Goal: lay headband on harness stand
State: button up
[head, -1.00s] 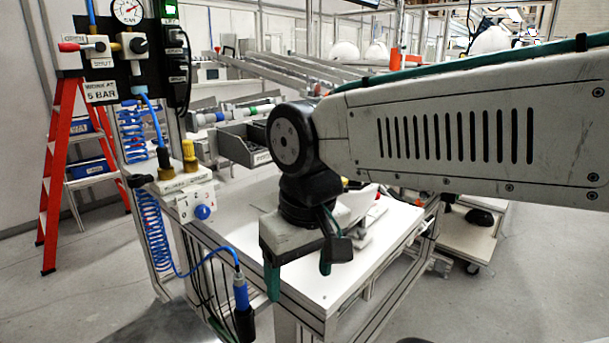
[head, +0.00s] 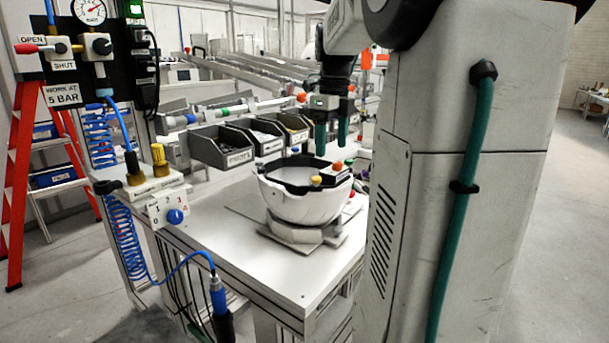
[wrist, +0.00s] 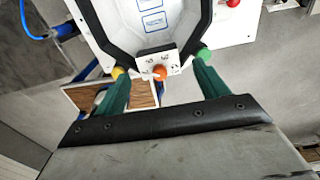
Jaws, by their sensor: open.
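A white bowl-like shell (head: 300,205) sits open side up on a grey support (head: 292,233) on the bench; I cannot tell whether this support is the harness stand. A black band (head: 277,178) runs inside its rim and shows in the wrist view (wrist: 97,30). I cannot tell whether this band is the headband. My gripper (head: 331,146) is open above the shell's far right side, green fingers pointing down, nothing visible between them in the head view. In the wrist view the fingers (wrist: 162,66) stand apart, with a small knobbed block (wrist: 157,63) on the shell's rim between their tips.
Grey parts bins (head: 222,148) line the back of the bench. An air panel (head: 100,50) and a valve box (head: 165,208) stand at the left, with a coiled blue hose (head: 122,225). The white bench top (head: 235,238) is clear in front of the shell.

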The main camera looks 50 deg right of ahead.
aim_at(330, 168)
jog(key=f, duration=0.7)
jog(key=shift+a, duration=0.2)
jog(key=c, duration=0.9)
